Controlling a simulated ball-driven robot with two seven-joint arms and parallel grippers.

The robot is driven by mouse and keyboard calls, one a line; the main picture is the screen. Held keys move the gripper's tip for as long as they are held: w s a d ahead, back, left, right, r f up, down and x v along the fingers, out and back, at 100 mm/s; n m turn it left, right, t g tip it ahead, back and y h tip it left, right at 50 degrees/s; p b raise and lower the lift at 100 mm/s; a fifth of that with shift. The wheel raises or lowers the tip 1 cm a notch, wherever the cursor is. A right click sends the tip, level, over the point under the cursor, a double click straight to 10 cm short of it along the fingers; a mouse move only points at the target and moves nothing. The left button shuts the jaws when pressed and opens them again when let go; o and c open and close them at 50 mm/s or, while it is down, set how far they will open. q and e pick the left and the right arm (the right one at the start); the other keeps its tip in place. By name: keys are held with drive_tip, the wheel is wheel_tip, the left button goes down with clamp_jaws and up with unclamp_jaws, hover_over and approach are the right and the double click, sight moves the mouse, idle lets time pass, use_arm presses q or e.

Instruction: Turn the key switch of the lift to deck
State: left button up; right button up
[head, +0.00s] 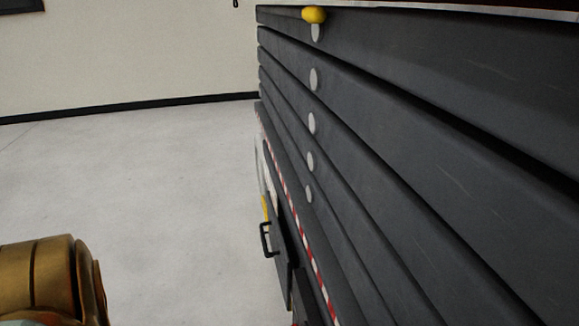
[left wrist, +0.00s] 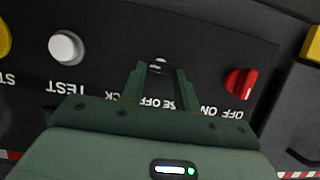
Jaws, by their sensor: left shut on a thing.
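In the left wrist view my left gripper (left wrist: 158,72) is over the dark control panel (left wrist: 195,35). Its two green fingers are shut on the key switch (left wrist: 158,65), of which only a small pale part shows between them. The panel lettering is upside down. Around the fingers I read parts of words, "SE OFF" and "CK", with the rest covered by the gripper. Which way the key points is hard to tell. In the head view the lift (head: 420,130) is a tall dark folded stack on the right. My right gripper is not in view.
On the panel, a red knob (left wrist: 240,84) marked OFF and ON sits right of the gripper, and a white TEST button (left wrist: 66,46) sits left. A black handle (head: 266,240) juts from the lift's side. The floor (head: 160,170) left of the lift is clear.

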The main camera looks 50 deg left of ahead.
use_arm(q)
drive_tip(key=shift+s+d+f+m+t+y, duration=0.15)
drive_tip(key=shift+m+t+y, duration=0.35)
drive_tip(key=shift+m, duration=0.5)
drive_tip(key=shift+s+d+f+m+t+y, duration=0.1)
drive_tip(key=shift+d+m+t+y, duration=0.15)
drive_tip(key=shift+m+y, duration=0.6)
drive_tip(key=shift+s+d+f+m+t+y, duration=0.1)
drive_tip(key=shift+m+t+y, duration=0.3)
drive_tip(key=shift+m, duration=0.75)
drive_tip(key=o, duration=1)
drive_tip(key=shift+w, duration=0.1)
drive_tip(key=shift+r, duration=0.1)
drive_tip(key=p+v, duration=0.4)
drive_tip(key=v, duration=1.2)
drive_tip(key=shift+s, duration=0.2)
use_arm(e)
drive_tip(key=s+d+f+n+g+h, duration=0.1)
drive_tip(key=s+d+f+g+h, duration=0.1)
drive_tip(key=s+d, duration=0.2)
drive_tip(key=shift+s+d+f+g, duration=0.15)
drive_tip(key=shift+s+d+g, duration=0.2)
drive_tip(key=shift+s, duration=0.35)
